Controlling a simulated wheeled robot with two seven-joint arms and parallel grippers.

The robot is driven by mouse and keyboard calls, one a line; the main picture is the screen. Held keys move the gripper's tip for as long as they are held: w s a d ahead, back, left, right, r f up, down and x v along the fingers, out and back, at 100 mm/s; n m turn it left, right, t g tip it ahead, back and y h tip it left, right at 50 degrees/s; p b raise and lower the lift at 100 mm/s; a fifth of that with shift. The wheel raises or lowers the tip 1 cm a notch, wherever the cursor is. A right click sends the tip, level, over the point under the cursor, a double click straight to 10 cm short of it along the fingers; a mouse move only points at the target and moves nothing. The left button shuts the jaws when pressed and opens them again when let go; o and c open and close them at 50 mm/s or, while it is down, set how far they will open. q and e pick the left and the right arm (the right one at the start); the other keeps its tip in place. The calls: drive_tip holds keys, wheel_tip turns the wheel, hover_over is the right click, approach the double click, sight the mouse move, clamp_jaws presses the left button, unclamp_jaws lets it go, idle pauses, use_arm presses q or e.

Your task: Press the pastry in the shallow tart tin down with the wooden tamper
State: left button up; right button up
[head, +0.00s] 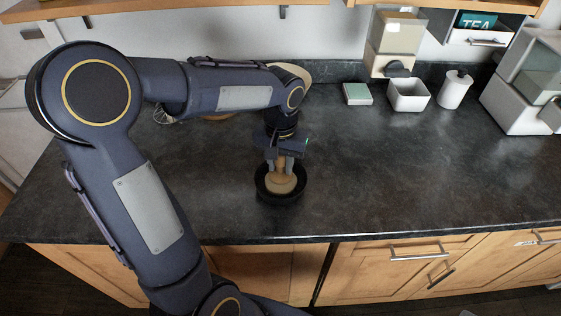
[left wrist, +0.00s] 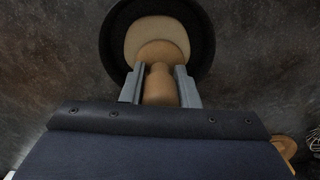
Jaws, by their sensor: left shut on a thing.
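The wooden tamper (head: 281,167) is upright in my left gripper (head: 285,160), which is shut on its handle. The tamper's handle also shows between the two fingers in the left wrist view (left wrist: 159,85). The dark shallow tart tin (head: 281,199) stands on the counter directly below the gripper. Pale pastry (left wrist: 144,30) lies inside the tin, and the tamper's round foot is over it. The foot looks down at the pastry, but I cannot tell whether they touch. My right gripper is not in view.
The dark counter (head: 390,165) is clear to the right of the tin. At the back stand a small green-topped box (head: 357,94), a white square bowl (head: 408,95), a white canister (head: 455,90) and a dispenser (head: 396,40). The counter's front edge is near the tin.

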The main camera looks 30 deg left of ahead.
use_arm(q)
drive_tip(key=shift+s+f, duration=0.1)
idle(0.3)
